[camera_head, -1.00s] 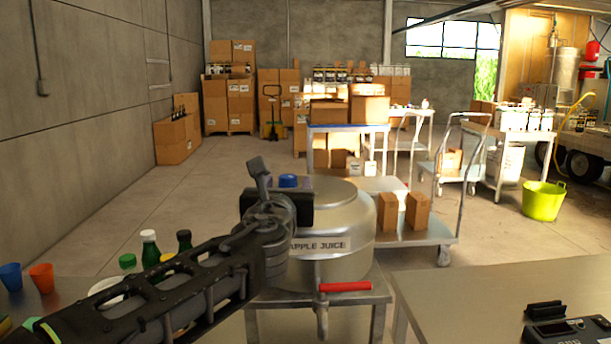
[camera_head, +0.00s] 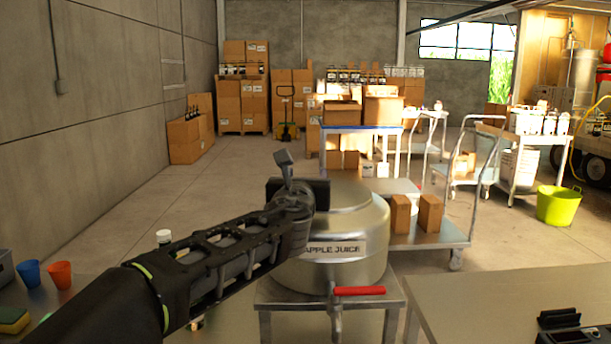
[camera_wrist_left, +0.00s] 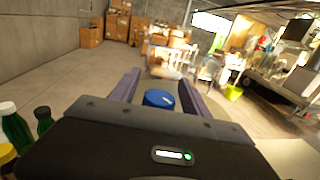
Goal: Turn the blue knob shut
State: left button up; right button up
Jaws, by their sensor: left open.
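The blue knob (camera_wrist_left: 159,98) shows in the left wrist view, between the two purple-grey fingers of my left gripper (camera_wrist_left: 156,88). The fingers are apart, one on each side of the knob; I cannot tell whether they touch it. In the head view my left gripper (camera_head: 297,188) is over the top of the steel tank (camera_head: 350,225) labelled "APPLE JUICE", and it hides the knob. The tank has a tap with a red handle (camera_head: 359,291) low on its front. My right gripper is not in view.
The tank stands on a metal stand (camera_head: 283,292). A blue cup (camera_head: 29,273) and an orange cup (camera_head: 60,274) are at left. Bottles (camera_wrist_left: 15,125) stand near the gripper. A table (camera_head: 510,295) is at front right. A trolley with small boxes (camera_head: 430,213) is behind.

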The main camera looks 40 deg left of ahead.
pick_arm(q)
jog(key=shift+c, duration=0.3)
grip_shut()
dwell(0.3)
